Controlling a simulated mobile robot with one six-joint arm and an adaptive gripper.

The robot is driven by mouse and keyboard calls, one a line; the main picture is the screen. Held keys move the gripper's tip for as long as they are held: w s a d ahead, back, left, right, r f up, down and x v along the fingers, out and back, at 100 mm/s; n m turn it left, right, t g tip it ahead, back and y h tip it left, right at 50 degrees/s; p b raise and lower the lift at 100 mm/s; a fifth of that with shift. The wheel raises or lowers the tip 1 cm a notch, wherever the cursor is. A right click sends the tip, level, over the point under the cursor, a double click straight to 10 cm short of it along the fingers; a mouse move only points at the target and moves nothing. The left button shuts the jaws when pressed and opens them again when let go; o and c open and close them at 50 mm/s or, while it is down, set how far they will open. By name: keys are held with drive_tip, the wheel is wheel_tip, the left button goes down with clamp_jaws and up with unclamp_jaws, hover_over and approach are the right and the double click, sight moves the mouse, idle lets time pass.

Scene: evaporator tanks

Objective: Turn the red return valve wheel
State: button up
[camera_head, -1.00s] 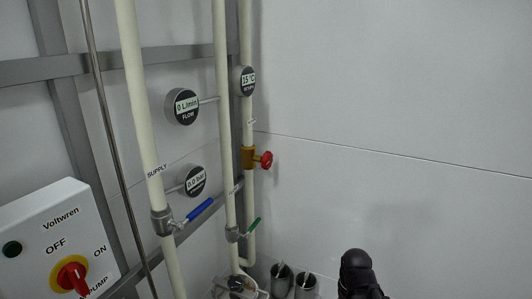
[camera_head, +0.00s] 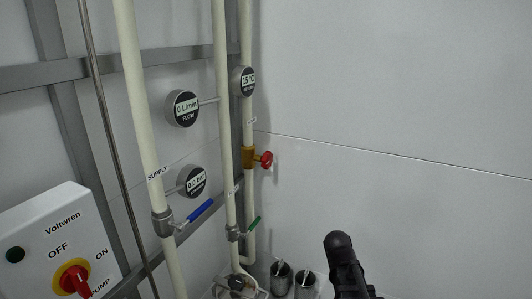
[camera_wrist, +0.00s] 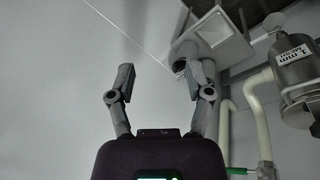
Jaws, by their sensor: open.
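The red return valve wheel (camera_head: 266,160) sits on a brass valve body (camera_head: 249,158) on the rearmost pale pipe, near the corner in the head view. In the head view my black arm (camera_head: 346,265) rises at the bottom, to the right of and below the wheel, well apart from it. My gripper (camera_wrist: 162,80) shows in the wrist view with its two fingers spread wide and nothing between them. The red wheel cannot be made out in the wrist view.
A blue-handled valve (camera_head: 163,222) and a green-handled valve (camera_head: 233,233) sit lower on the pipes. Round gauges (camera_head: 183,108) stick out left of the wheel. A pump switch box (camera_head: 60,240) is at lower left. Metal cylinders (camera_head: 281,279) stand below. The right wall is bare.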

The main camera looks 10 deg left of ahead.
sight(265, 156)
drive_tip(key=w+a+r+n+t+h+p, duration=0.2)
drive_tip(key=w+a+r+n+t, duration=0.25)
drive_tip(key=w+r+n, duration=0.4)
drive_tip(key=w+a+r+n+t+h+p, duration=0.25)
drive_tip(key=w+a+r+n, duration=0.3)
drive_tip(key=w, duration=0.55)
drive_tip(key=w+a+r+n+t+p, duration=0.1)
drive_tip(key=w+a+r+n+t, duration=0.1)
drive_tip(key=a+r+n, duration=0.2)
drive_tip(key=w+a+r+n+t+y+p, duration=0.1)
drive_tip(key=w+a+r+n+t, duration=0.2)
drive_tip(key=a, duration=0.6)
drive_tip(key=w+a+r+n+t, duration=0.3)
drive_tip(key=a+r+n, duration=0.1)
drive_tip(key=a+n, duration=0.2)
drive_tip(key=shift+w+a+r+n+p, duration=0.1)
drive_tip(key=shift+a+r+n+p, duration=0.25)
drive_tip(key=shift+a, duration=0.25)
drive_tip(key=shift+x, duration=3.8)
